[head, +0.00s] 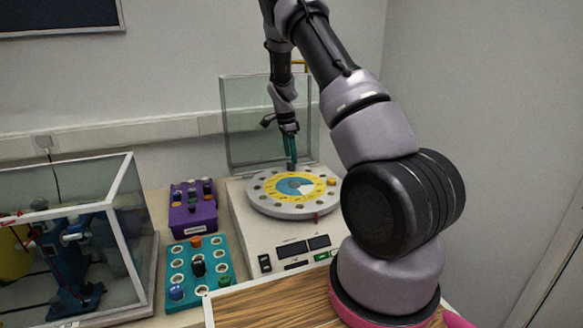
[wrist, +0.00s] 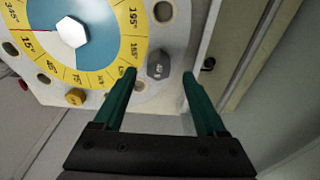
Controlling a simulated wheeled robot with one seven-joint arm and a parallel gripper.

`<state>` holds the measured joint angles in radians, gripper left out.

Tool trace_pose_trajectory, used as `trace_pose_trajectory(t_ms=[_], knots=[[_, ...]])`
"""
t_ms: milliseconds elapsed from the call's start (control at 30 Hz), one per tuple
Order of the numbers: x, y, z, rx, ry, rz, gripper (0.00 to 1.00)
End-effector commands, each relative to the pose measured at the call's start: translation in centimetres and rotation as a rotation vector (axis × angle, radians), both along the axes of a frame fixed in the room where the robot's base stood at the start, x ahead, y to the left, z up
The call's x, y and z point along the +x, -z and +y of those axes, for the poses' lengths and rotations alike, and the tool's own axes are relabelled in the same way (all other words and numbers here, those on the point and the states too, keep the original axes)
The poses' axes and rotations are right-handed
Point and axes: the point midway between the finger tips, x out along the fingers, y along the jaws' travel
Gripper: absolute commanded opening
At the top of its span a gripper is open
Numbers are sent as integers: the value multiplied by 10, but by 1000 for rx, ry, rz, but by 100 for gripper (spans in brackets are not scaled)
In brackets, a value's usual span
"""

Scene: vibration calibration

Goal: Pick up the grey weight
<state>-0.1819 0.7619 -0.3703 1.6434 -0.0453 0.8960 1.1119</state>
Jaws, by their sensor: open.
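The grey weight (wrist: 158,64) is a small hexagonal piece in the wrist view. It sits on the light rim of the round turntable (wrist: 176,32), next to the 165° mark of the yellow scale. My gripper (wrist: 158,75) is open, with its two green fingers apart and the weight between and just beyond their tips. I cannot tell whether either finger touches it. In the head view my gripper (head: 292,163) points down at the far edge of the turntable (head: 262,203); the weight is small and mostly hidden there.
A yellow weight (wrist: 76,97) sits on the same rim. A clear raised cover (head: 240,125) stands behind the turntable. Left are a purple box (head: 194,218) with knobs, a teal rack (head: 180,247) holding several pieces, and a glass case (head: 130,215).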

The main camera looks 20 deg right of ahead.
Motion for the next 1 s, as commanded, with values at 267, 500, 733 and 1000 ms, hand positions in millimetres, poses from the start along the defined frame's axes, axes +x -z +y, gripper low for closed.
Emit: trace_pose_trajectory(t_ms=[267,500,733,1000], knots=[[-3,34,-3,0,0,2,74],[-2,35,-3,0,0,1,74],[-2,35,-3,0,-1,1,0],[-2,32,-3,0,-1,0,0]])
